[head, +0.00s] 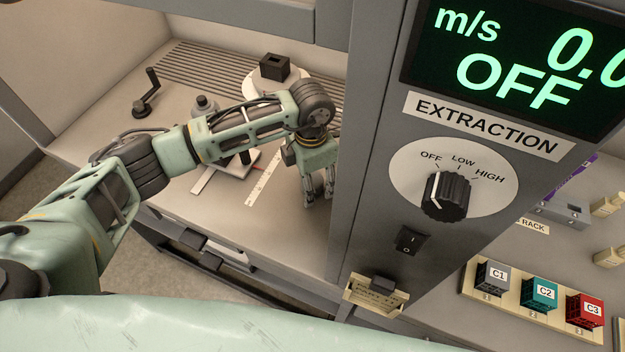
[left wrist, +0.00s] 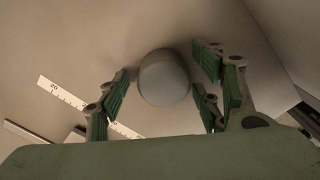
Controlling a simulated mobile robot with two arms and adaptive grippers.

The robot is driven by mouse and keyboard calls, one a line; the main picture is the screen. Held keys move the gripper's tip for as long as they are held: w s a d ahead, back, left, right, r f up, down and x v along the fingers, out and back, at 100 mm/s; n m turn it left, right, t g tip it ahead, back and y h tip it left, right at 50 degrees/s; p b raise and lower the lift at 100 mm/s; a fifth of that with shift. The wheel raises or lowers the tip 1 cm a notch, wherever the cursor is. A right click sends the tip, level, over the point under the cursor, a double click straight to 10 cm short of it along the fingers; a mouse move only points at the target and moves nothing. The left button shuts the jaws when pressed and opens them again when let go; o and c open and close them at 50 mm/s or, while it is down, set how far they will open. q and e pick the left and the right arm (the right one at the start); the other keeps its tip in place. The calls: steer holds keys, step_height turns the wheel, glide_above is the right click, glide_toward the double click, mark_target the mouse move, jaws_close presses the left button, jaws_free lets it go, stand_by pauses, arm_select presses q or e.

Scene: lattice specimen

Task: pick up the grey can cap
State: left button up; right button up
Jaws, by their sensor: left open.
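The grey can cap (left wrist: 163,78) shows in the left wrist view as a smooth, rounded pale grey thing on the bench. It lies between the two sides of my open left gripper, with a small gap visible on the left. Whether any finger touches it on the right I cannot tell. In the head view my left gripper (head: 318,190) points down, low over the bench beside the grey panel post. The cap cannot be made out in the head view. My right gripper is not in view.
The grey panel post (head: 365,150) stands close right of my left gripper. A white ruler (head: 262,182) lies left of it. A black block (head: 274,67) on a white disc and a black crank (head: 147,93) stand further back. Labelled blocks (head: 538,290) sit at right.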

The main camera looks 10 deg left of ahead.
arm_select(q)
steer(key=c, duration=0.8)
